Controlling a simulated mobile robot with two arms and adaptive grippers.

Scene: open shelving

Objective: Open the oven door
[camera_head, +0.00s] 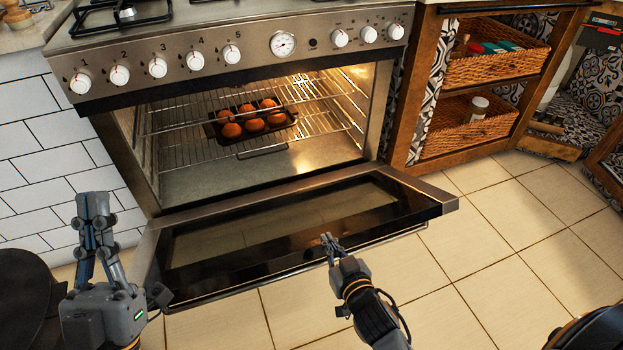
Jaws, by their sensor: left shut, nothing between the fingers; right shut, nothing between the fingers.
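The oven (180,60) stands at the back with its steel front and row of white knobs. Its door (290,222) is swung down, close to flat, so the lit inside shows. My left gripper (93,205) is shut and empty, upright to the left of the door. My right gripper (328,240) is shut and empty, over the door's near edge in the picture. I cannot tell whether it touches the door.
A dark muffin tin (243,124) with several orange-brown muffins sits on a wire rack (188,142) in the oven. A wooden shelf unit (408,110) with wicker baskets (490,62) stands at the right.

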